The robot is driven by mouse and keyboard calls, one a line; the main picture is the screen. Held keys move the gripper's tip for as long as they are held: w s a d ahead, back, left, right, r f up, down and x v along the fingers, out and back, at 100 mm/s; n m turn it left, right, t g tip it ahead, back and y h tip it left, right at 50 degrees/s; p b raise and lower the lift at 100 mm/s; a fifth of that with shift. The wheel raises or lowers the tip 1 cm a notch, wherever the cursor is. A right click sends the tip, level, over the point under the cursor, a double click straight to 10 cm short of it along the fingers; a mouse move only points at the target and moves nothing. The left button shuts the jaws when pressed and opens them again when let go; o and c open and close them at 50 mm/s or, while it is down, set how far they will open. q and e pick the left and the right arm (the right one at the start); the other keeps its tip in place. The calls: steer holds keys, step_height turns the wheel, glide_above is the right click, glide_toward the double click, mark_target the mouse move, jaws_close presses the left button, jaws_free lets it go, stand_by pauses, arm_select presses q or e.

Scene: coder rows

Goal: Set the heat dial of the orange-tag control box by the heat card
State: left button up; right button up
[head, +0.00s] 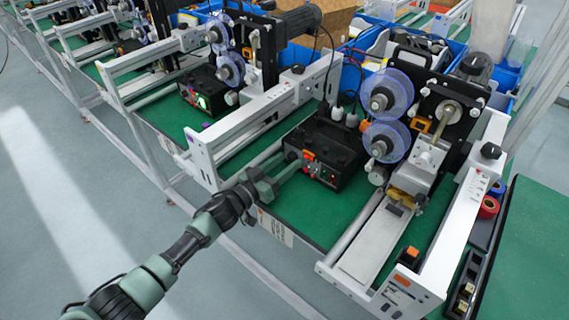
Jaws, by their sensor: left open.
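A black control box (328,150) stands on the green bench top in the middle, with an orange tag (308,155) and small dials and lights on its front. My left gripper (290,165) is open at the box's front left side, its fingers pointing at the front near the orange tag. I cannot tell whether they touch the box or a dial. The dial's setting is too small to read. A white card (275,228) with red and dark print hangs at the bench's front edge, below the gripper. Its print is not readable. My right gripper is not in view.
A coder machine (445,120) with purple reels and white rails stands right of the box. Another control box (205,92) with a green light stands behind left. Blue bins line the back. Tape rolls (489,207) lie at right. The grey floor at left is clear.

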arm_select(q)
jaws_close()
steer(key=shift+m, duration=0.3)
steer(key=shift+m, duration=3.1)
steer(key=shift+y, duration=0.3)
jaws_free()
